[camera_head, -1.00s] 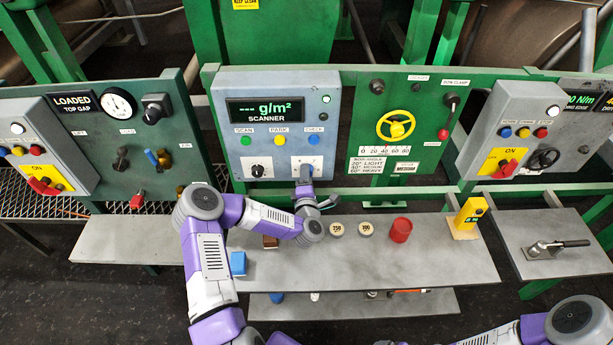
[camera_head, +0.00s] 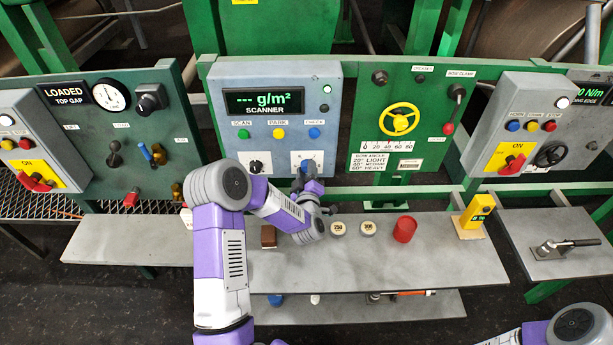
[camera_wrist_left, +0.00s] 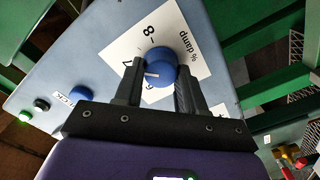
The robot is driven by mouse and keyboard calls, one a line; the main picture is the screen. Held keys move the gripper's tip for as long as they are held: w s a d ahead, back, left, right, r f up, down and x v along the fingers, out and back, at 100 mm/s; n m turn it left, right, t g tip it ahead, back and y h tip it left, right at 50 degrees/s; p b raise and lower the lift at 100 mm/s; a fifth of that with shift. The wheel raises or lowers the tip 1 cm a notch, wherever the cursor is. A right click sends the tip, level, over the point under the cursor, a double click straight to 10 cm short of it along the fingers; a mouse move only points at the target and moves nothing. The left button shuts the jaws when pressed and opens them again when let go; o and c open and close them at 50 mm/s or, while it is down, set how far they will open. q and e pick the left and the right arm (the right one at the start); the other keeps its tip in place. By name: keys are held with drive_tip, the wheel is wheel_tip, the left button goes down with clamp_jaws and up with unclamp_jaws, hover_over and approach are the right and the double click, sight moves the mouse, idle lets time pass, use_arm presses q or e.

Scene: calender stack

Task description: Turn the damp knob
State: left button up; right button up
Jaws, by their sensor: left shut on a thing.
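The damp knob (camera_wrist_left: 160,66) is a round blue knob on a white dial plate marked "% damp" in the left wrist view. In the head view its white plate (camera_head: 316,157) is at the lower right of the scanner panel, with the knob mostly hidden behind my gripper. My left gripper (camera_wrist_left: 155,80) is shut on the knob, one finger on each side of it. It also shows in the head view (camera_head: 306,177) at the panel. Of my right side, only part of an arm shows at the lower right corner of the head view.
The scanner panel (camera_head: 230,75) reads "--- g/m²" and has green, yellow and blue buttons. Another black knob (camera_head: 257,167) is left of the damp knob. Below, the grey shelf (camera_head: 350,270) holds two round weights (camera_head: 338,229), a red cup (camera_head: 404,229) and a yellow device (camera_head: 477,210).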

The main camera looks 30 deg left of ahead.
use_arm(q)
drive_tip(key=shift+d+m+b, duration=0.1)
drive_tip(key=shift+m+b, duration=2.7)
drive_tip(key=shift+m, duration=3.1)
drive_tip(key=o, duration=1.1)
drive_tip(key=shift+c, duration=0.2)
drive_tip(key=v, duration=0.7)
drive_tip(key=shift+s, duration=0.25)
